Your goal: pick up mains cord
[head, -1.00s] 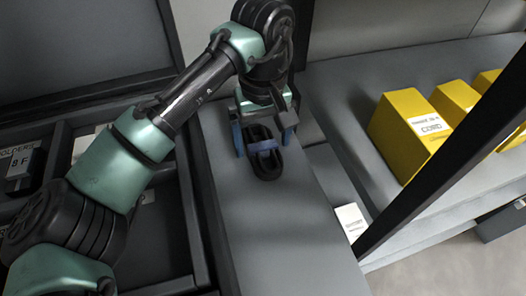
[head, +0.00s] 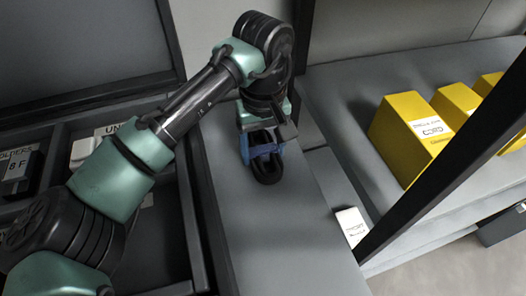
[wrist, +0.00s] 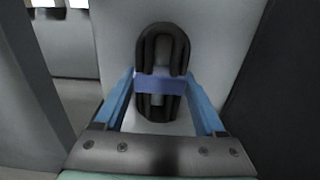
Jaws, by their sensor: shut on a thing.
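The mains cord is a black coiled bundle with a blue-violet band around its middle. In the head view the mains cord (head: 266,168) is on the grey ledge, below my gripper. In the wrist view the mains cord (wrist: 162,50) stands out between the blue fingers, its band level with the fingertips. My gripper (head: 263,150) points down and is shut on the cord at its band. It also shows in the wrist view (wrist: 160,84). Whether the cord still touches the ledge, I cannot tell.
Yellow boxes (head: 405,135) stand on a grey shelf at the right, behind a dark slanted post (head: 440,160). A small white labelled box (head: 351,226) lies right of the ledge. Open compartments with labels (head: 75,160) are at the left. The ledge's front (head: 270,240) is clear.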

